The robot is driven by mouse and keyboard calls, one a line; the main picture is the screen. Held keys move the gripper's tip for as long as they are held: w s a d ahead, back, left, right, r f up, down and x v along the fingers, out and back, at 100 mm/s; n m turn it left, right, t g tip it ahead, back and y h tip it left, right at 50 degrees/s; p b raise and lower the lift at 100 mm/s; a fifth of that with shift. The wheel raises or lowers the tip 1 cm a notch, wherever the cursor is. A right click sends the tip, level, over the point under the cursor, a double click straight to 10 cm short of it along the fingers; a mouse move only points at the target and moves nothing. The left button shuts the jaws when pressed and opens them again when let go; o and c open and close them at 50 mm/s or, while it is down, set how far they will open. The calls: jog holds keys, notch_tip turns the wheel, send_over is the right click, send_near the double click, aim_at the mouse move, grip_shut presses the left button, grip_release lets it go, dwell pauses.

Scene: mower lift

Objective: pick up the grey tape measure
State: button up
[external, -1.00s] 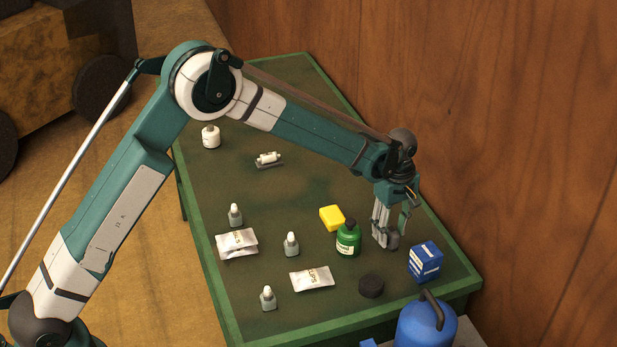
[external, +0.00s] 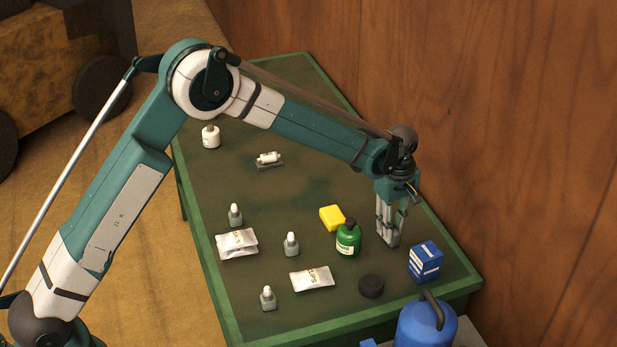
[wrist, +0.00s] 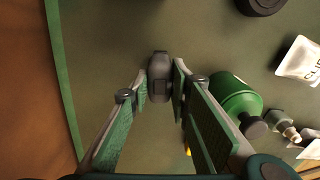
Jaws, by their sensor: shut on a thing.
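The grey tape measure (wrist: 159,80) is a small dark grey body between my fingertips at the top of the gripper in the wrist view. My gripper (external: 389,238) points down at the right side of the green table and is shut on it. In the wrist view my gripper (wrist: 159,90) shows green-padded fingers on both sides of the tape measure.
A green bottle (external: 348,241) stands close left of my gripper, with a yellow block (external: 332,217) behind it. A blue box (external: 425,262) stands to the right, a black puck (external: 371,286) in front. A wooden wall (external: 500,150) rises behind.

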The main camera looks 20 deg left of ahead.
notch_tip(320, 180, up, 9)
jog(key=shift+p, duration=0.3)
dwell(0.7)
